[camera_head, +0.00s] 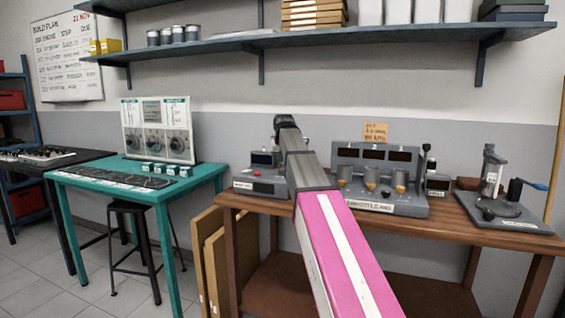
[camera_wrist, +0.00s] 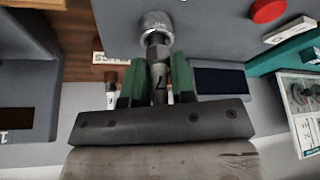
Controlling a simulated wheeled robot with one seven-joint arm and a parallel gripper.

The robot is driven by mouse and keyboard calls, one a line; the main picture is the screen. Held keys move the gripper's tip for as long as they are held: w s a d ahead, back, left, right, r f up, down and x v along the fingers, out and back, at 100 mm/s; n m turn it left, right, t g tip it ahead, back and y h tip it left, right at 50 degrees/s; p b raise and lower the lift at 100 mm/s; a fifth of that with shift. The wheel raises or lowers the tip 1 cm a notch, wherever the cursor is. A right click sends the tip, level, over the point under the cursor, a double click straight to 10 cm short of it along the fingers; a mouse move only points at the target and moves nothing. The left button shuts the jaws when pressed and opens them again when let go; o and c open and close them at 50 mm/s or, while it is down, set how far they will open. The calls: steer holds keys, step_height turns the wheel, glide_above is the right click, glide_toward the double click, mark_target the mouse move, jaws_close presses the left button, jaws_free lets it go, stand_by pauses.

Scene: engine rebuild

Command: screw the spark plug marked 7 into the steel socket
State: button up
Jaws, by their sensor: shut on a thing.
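My gripper (camera_wrist: 157,66) shows in the wrist view with its two green fingers on either side of a spark plug (camera_wrist: 158,77). The plug's metal hex end points away from my gripper, toward the round knurled steel socket (camera_wrist: 156,24). Plug and socket are in line and appear to meet; how deep the plug sits in the socket I cannot tell. In the head view my own arm hides the gripper, plug and socket.
A grey unit with a red button (camera_head: 257,172) stands left of my arm on the wooden bench (camera_head: 461,235). A grey station (camera_head: 407,205) with displays and several cups stands to the right. A hand-cranked device (camera_head: 501,211) is at far right. A teal table (camera_head: 207,180) stands left.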

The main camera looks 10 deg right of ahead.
steer(key=shift+m+h, duration=0.4)
steer(key=shift+m, duration=0.5)
steer(key=o, duration=0.9)
steer(key=shift+c, duration=0.2)
